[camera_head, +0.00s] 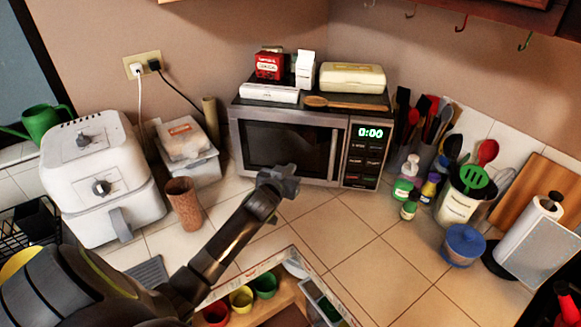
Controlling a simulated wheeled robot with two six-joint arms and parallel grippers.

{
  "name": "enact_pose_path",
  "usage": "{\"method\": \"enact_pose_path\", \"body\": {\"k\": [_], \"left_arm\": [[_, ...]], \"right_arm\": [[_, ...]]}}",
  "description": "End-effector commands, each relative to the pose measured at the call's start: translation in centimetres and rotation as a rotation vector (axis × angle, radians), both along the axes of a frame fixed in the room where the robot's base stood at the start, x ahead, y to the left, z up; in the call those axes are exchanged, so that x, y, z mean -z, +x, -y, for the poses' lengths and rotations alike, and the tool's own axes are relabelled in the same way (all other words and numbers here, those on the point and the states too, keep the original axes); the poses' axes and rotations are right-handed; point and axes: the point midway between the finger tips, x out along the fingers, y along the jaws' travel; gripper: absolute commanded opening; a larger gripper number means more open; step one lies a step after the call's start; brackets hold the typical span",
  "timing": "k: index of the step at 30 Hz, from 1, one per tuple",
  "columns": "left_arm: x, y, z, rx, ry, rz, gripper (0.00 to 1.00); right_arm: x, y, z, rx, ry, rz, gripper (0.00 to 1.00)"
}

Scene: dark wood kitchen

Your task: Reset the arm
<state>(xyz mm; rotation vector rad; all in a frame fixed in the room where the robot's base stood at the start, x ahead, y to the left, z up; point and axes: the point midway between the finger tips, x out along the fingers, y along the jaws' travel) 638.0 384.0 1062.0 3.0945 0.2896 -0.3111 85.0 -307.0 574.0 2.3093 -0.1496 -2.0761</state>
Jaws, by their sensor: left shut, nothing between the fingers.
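My left gripper (279,181) is at the end of my dark left arm, which comes in from the lower left. It is shut and empty, in front of the lower part of the microwave (290,148). I cannot tell whether it touches the microwave. The microwave door looks closed and its display reads 0:00. My right gripper is not in view.
A white air fryer (100,180) and a brown cup (184,203) stand left. Small bottles (408,208), a utensil crock (457,205), a blue pot (463,244) and a paper towel roll (535,235) stand right. Below my arm, an open space holds coloured bowls (241,299). The counter (345,235) centre-right is clear.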

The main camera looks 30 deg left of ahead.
Motion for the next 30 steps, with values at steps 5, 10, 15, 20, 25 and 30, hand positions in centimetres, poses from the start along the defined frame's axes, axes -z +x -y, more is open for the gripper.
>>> {"method": "enact_pose_path", "body": {"k": [5, 10, 15, 20, 25, 30], "left_arm": [[0.0, 0.0, 0.0, 0.0, 0.0, 0.0, 0.0], [0.1, -0.1, 0.0, -0.001, -0.001, -0.004, 0.0], [2.5, -3.6, 0.7, -0.023, 0.002, -0.103, 0.0], [6.8, -12.3, 2.2, -0.056, 0.009, -0.34, 0.0], [9.2, -22.5, 4.2, -0.054, 0.012, -0.605, 0.0], [9.5, -29.4, 5.6, -0.032, 0.008, -0.779, 0.0]], "right_arm": [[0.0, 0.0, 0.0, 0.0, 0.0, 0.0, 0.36], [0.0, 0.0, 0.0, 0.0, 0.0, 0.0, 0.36], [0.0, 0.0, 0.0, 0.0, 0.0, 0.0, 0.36], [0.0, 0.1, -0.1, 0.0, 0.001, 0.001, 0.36], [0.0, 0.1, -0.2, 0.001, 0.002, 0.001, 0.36], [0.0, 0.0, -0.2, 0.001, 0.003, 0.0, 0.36]]}}
